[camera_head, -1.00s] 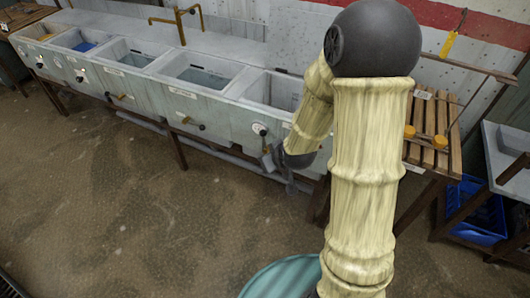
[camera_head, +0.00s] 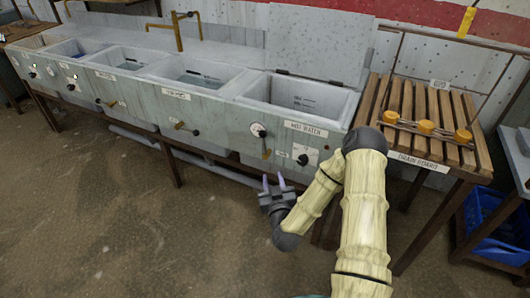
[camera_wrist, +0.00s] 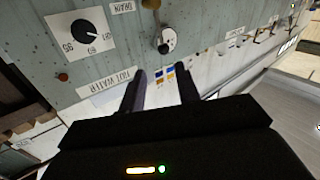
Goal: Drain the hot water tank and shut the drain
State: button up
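The hot water tank (camera_head: 335,142) is the rightmost basin of the pale trough, its lid raised behind it. Its inside shows level marks; I cannot tell the water level. On its front, a brass-handled drain lever (camera_head: 266,151) hangs downward below a round white gauge (camera_head: 257,130). A numbered dial (camera_head: 302,158) sits to the right; it also shows in the wrist view (camera_wrist: 88,32), near the DRAIN label (camera_wrist: 122,7). My gripper (camera_head: 273,183) is open and empty, below and in front of the lever, apart from it. Its two fingers show in the wrist view (camera_wrist: 161,90).
Several other basins (camera_head: 137,95) with levers run to the left. A slatted drain board (camera_head: 416,155) with orange-capped items (camera_head: 427,127) stands right. A blue crate (camera_head: 495,225) is at far right. A pipe (camera_head: 215,170) runs under the trough. Floor in front is clear.

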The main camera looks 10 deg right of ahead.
aim_at(264, 142)
jog(key=w, duration=0.5)
jog(key=w+b, duration=0.1)
jog(key=w, duration=1.1)
jog(key=shift+w+d+b, duration=0.2)
jog(key=shift+d+b, duration=0.05)
jog(key=shift+b, duration=0.15)
grip_shut()
